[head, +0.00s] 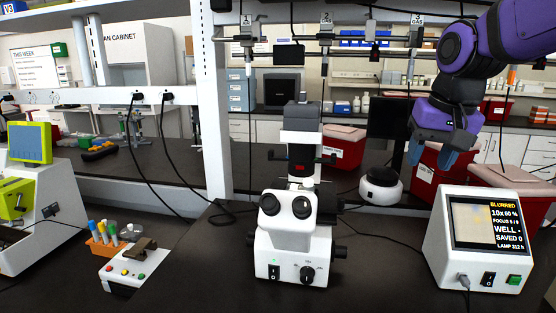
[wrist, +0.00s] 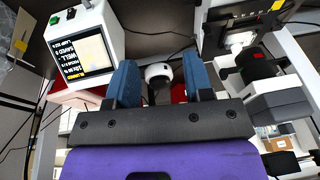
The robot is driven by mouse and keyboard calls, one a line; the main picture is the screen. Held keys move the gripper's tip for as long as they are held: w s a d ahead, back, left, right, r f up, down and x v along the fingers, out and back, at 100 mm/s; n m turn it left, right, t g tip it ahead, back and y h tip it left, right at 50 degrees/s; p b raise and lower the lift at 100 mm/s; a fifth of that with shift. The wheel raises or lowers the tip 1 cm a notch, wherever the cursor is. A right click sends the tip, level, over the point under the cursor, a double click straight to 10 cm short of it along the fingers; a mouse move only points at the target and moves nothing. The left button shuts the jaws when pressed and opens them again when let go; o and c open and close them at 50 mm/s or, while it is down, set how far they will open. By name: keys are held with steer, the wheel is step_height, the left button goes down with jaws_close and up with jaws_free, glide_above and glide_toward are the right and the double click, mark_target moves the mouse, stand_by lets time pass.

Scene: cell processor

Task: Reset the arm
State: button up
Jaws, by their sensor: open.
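My purple arm comes in from the upper right of the head view. My gripper (head: 433,152) hangs in the air above the bench, between the microscope and the screen unit, with its blue fingers pointing down. In the wrist view my gripper (wrist: 160,85) shows two blue fingers spread apart with nothing between them. The fingers touch nothing that I can see.
A white microscope (head: 295,220) stands mid-bench. A screen unit (head: 487,240) at right reads BLURRED. A round white device (head: 381,187) stands behind, by red bins (head: 343,150). A tube rack (head: 105,243) and a button box (head: 125,270) are at left. Cables cross the bench.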

steer(key=s+d+f+n+t, duration=0.1)
steer(key=s+d, duration=0.1)
steer(key=s, duration=0.6)
steer(key=s+d+f+n+t, duration=0.1)
steer(key=s+f, duration=0.1)
steer(key=s, duration=0.6)
steer(key=shift+s+d, duration=0.35)
steer(key=shift+f, duration=0.1)
